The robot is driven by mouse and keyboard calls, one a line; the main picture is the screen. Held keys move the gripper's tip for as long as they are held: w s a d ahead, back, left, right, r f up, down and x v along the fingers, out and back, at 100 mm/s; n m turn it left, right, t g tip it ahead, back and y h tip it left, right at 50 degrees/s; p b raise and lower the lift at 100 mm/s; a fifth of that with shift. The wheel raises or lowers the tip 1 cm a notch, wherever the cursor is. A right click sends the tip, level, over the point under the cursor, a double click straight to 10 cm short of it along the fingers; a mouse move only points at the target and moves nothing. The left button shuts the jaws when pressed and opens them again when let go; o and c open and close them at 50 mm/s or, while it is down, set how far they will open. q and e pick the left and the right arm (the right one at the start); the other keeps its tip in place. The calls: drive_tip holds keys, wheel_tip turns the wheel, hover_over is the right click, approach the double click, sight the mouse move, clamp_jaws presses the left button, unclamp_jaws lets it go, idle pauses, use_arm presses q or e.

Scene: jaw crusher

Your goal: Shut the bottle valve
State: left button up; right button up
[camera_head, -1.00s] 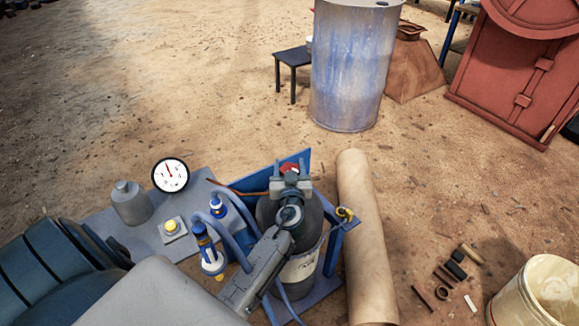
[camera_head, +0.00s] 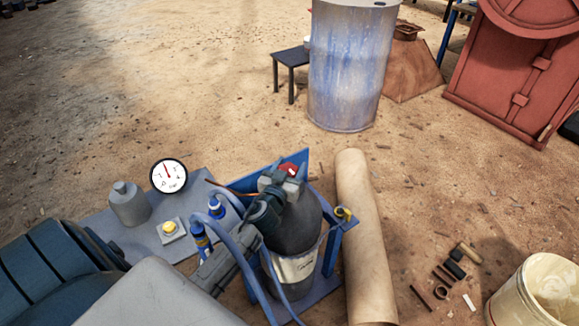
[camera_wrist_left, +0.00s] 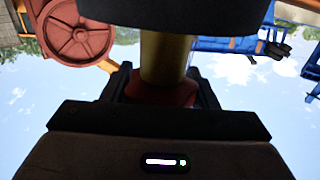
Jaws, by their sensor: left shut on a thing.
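The dark gas bottle (camera_head: 296,228) with a pale label stands upright in a blue frame (camera_head: 345,228). Its red valve handwheel (camera_head: 289,169) is on top, partly covered by my left gripper (camera_head: 282,180). My left gripper is shut on the handwheel. In the left wrist view the red handwheel (camera_wrist_left: 165,92) sits between the dark fingers, with the brass valve stem (camera_wrist_left: 165,58) running to the dark bottle. My right gripper is not in view.
Blue hoses (camera_head: 250,255) loop beside the bottle on the left. A tan roll (camera_head: 364,240) lies to the right. A white bucket (camera_head: 538,290) and several small parts lie farther right.

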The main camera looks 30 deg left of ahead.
use_arm(q)
drive_tip(key=o, duration=1)
drive_tip(key=shift+c, duration=0.2)
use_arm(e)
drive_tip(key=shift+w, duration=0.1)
use_arm(q)
drive_tip(key=shift+s, duration=0.1)
drive_tip(key=shift+s+f, duration=0.1)
drive_tip(key=shift+s, duration=0.15)
drive_tip(key=b+v, duration=0.2)
drive_tip(key=v, duration=0.8)
drive_tip(key=shift+b, duration=0.4)
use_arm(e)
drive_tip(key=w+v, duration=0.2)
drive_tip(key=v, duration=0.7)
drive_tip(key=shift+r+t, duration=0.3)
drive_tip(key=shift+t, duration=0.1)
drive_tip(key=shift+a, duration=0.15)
